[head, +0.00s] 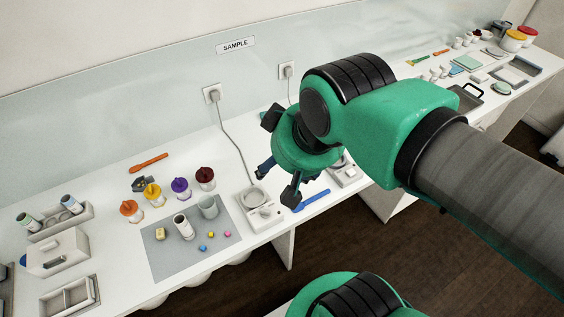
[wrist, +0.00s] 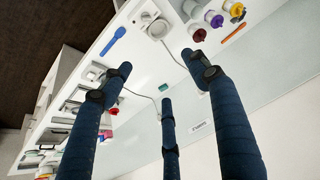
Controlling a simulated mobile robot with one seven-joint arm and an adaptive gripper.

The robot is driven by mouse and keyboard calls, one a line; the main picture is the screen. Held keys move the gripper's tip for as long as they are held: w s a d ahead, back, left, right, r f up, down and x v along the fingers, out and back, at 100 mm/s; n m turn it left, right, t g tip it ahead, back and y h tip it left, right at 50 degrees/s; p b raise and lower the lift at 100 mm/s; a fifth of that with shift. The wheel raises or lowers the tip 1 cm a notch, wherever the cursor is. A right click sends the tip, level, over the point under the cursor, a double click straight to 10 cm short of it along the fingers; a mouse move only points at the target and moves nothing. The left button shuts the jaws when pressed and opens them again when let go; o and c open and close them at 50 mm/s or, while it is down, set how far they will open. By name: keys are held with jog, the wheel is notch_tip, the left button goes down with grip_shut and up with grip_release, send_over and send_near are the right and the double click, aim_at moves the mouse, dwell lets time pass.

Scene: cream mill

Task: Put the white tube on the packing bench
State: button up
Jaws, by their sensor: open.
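A white upright cylinder (head: 184,227), which looks like the white tube, stands on a grey mat (head: 160,267) on the bench at left. A pale grey-green cup (head: 208,207) stands just right of it. My gripper (head: 283,182) hangs over the bench to the right of the mat, near a small scale (head: 262,213). Its fingers are spread and empty. In the wrist view my gripper (wrist: 163,75) is open with nothing between the fingers. No sign reading packing shows, so I cannot tell which surface is the packing bench.
A SAMPLE sign (head: 235,45) hangs above the bench. Lidded jars (head: 180,189) stand behind the mat. A rack (head: 62,222) with two banded tubes is at left, behind a white box (head: 58,252). A blue tool (head: 312,200) lies near the front edge.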

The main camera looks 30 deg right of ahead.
jog(key=shift+o, duration=0.7)
jog(key=shift+w+a+f, duration=0.1)
jog(key=w+a+f+n+t+y+b, duration=0.1)
jog(key=w+a+f+t+y, duration=0.1)
jog(key=w+a+f, duration=0.45)
jog(key=w+a+f+n+t+y+b, duration=0.15)
jog(key=w+a+f, duration=0.25)
jog(key=a+f, duration=0.6)
jog(key=s+a+f+t+b, duration=0.1)
jog(key=s+f+t, duration=0.1)
jog(key=f, duration=0.5)
jog(key=s+a+f+n+t+b, duration=0.1)
jog(key=a+f+t, duration=0.1)
jog(key=f, duration=0.4)
jog(key=shift+s+a+f+y+b, duration=0.3)
jog(key=shift+s+f+y+b, duration=0.05)
jog(key=shift+f, duration=0.05)
